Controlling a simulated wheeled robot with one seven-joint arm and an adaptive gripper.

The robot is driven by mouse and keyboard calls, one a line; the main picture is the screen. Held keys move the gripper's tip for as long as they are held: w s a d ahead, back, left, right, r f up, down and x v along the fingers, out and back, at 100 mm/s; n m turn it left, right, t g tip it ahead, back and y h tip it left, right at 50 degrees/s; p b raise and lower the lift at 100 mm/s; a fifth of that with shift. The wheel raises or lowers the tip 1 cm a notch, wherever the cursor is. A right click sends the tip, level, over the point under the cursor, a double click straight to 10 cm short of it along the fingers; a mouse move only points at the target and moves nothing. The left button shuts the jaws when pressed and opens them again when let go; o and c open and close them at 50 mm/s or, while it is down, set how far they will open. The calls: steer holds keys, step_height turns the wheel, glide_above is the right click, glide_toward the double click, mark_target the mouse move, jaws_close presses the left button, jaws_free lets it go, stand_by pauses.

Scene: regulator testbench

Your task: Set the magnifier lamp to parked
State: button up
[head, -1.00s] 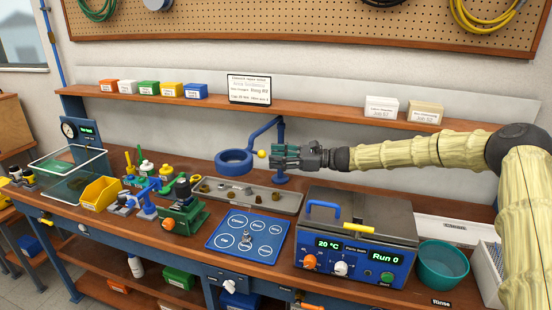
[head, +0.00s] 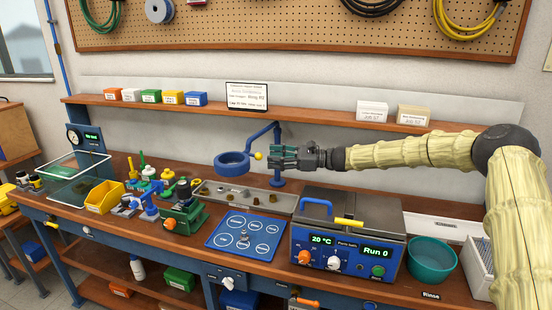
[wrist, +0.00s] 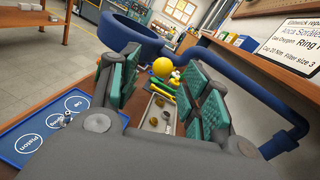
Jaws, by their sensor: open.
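The magnifier lamp has a blue ring head (head: 232,164) on a blue jointed arm, standing on a post (head: 278,165) at the back of the bench. A yellow ball knob (head: 257,156) sits at the right side of the ring. My gripper (head: 276,157) is open just right of the knob, reaching in from the right. In the wrist view, the yellow knob (wrist: 163,67) shows between the green finger pads, towards their tips, and the blue ring (wrist: 131,35) lies beyond, to the left. I cannot tell whether any pad touches the knob.
A grey parts tray (head: 213,193) lies below the lamp and a blue labelled mat (head: 219,240) lies in front of it. The parts bath (head: 345,258) stands below my arm. A shelf (head: 300,117) with boxes and a sign (head: 246,97) runs behind.

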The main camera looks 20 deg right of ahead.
steer(key=v, duration=1.2)
